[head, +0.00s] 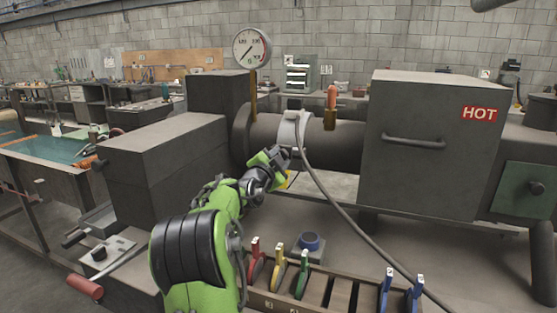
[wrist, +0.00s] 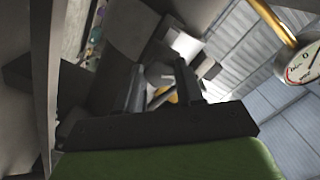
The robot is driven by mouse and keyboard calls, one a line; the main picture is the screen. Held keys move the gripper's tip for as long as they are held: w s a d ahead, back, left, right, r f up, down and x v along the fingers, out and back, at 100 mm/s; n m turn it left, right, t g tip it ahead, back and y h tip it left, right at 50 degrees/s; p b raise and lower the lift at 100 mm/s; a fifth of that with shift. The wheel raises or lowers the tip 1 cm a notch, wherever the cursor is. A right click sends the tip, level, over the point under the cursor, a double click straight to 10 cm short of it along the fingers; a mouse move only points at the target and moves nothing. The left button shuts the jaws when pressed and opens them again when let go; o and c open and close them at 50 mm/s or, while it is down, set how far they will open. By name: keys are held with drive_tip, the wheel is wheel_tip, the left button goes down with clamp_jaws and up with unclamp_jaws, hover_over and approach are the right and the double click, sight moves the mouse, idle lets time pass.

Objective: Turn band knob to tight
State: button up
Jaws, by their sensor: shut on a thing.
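A light grey metal band (head: 289,132) wraps around the dark horizontal tube (head: 340,138) in the head view. My gripper (head: 284,157) is at the front of the band, at the end of my green arm. Its two dark fingers (wrist: 160,85) show in the wrist view, shut on a small grey piece with yellow beside it (wrist: 166,96), which appears to be the band knob.
A grey cable (head: 335,200) runs from the band down to the right. A box marked HOT (head: 420,165) stands at right. A round gauge (head: 251,48) is above the tube.

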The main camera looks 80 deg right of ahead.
drive_tip(key=m, duration=2.3)
drive_tip(key=shift+s, duration=0.15)
drive_tip(key=m, duration=0.3)
drive_tip(key=shift+s, duration=0.1)
drive_tip(key=m, duration=0.9)
drive_tip(key=shift+m, duration=0.3)
